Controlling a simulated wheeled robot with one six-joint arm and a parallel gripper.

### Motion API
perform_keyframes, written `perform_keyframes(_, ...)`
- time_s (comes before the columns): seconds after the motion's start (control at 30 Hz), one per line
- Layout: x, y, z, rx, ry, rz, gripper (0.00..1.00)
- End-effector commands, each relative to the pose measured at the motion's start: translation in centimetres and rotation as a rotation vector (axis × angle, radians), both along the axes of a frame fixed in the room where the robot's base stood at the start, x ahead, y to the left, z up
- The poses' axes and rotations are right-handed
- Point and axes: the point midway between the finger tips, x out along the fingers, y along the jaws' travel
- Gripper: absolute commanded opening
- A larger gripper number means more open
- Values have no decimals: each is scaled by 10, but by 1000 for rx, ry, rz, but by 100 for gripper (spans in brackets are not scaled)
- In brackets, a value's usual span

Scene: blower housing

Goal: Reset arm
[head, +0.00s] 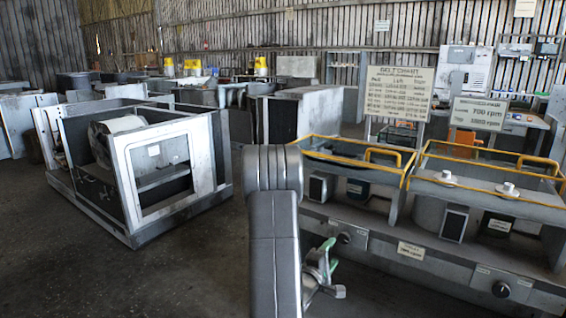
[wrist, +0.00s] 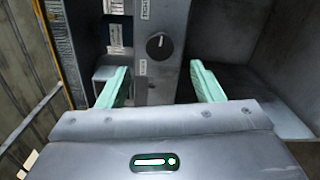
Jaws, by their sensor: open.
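My gripper (head: 325,262) shows in the head view low in the middle, beside my grey arm, with green-tipped fingers partly hidden by the arm. In the wrist view my gripper (wrist: 160,90) has its two pale green fingers spread wide apart. Nothing is held between them. Beyond the fingers is a grey panel with a dark round knob (wrist: 159,46), seen between the fingertips. I cannot tell whether the fingers touch the panel.
A grey bench (head: 415,250) with yellow rails (head: 470,148) and sign boards stands on the right, close to my arm. An open-sided blower housing (head: 130,225) stands on the left. Dark floor (head: 90,270) is clear at the front left.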

Motion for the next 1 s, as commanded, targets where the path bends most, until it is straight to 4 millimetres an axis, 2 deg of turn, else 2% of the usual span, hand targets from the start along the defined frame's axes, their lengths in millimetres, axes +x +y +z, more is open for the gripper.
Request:
perform_keyframes(0.3,-53,37,-1,-2,2,5,60)
perform_keyframes(1.0,64,-46,1,-1,-3,-4,60)
